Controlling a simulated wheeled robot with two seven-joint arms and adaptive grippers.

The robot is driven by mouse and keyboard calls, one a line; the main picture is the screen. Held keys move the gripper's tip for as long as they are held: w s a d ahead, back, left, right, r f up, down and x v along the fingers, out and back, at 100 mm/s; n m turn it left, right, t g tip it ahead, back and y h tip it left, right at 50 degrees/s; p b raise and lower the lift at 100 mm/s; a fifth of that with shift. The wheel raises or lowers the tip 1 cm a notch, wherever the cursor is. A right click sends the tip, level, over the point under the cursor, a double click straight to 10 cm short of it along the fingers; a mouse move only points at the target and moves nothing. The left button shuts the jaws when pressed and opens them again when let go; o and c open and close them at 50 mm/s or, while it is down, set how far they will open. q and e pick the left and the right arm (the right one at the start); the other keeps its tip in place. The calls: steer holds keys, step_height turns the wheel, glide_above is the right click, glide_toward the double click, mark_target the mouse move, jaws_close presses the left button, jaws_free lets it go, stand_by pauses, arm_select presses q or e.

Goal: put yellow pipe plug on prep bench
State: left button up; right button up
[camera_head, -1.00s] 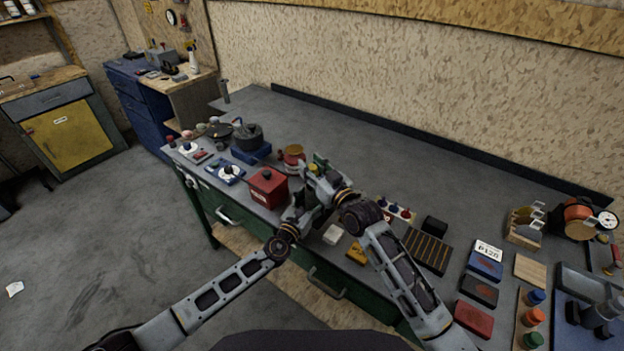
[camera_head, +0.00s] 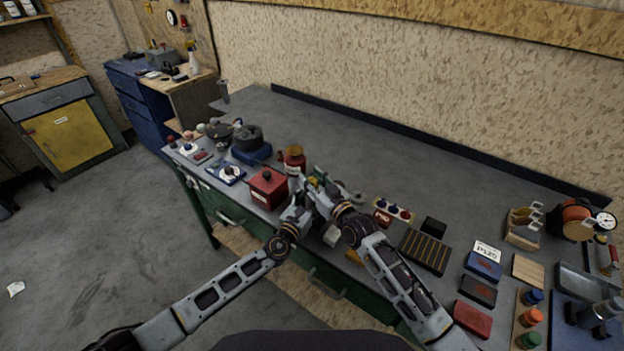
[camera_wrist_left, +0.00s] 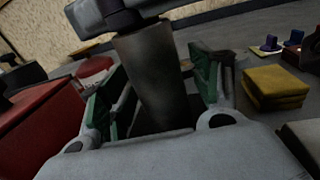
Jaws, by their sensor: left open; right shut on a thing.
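My right gripper (camera_head: 317,182) is at the bench's front middle, close against my left gripper (camera_head: 296,188). In the left wrist view, the left gripper (camera_wrist_left: 155,95) is open, with green-padded fingers on both sides of a dark grey cylinder (camera_wrist_left: 150,75). A dark grey part sits over the cylinder's top. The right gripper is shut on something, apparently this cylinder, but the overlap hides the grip. I cannot make out a clearly yellow pipe plug. The long grey-topped bench (camera_head: 400,160) lies under both grippers; I cannot tell whether it is the prep bench.
A red box (camera_head: 268,188) and a red jar with an orange top (camera_head: 294,158) stand left of the grippers. A yellow folded stack (camera_wrist_left: 275,88) lies to the right. A slotted black tray (camera_head: 425,250) is farther right. The bench's back is clear.

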mark_target(317, 183)
steer(key=shift+f, duration=0.25)
steer(key=o, duration=0.8)
steer(key=shift+c, duration=0.2)
steer(key=shift+b, duration=0.35)
steer(key=v, duration=0.6)
steer(key=shift+d+f, duration=0.1)
steer(key=shift+d, duration=0.3)
steer(key=shift+v, duration=2.8)
